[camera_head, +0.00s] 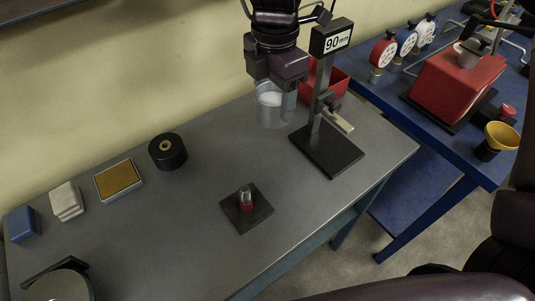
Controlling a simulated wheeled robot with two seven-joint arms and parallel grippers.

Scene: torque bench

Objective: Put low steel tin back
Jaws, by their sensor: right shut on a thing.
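My right gripper (274,95) comes down from the top of the view, left of the height stand, with its jaws shut on a grey round tin. This looks like the low steel tin (272,117), held upright with a pale patch at its top. The fingers hide part of its sides. I cannot tell exactly how far its bottom is from the grey bench (310,225). My left gripper is not in view.
A black ring (167,152) and several blocks line the left.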

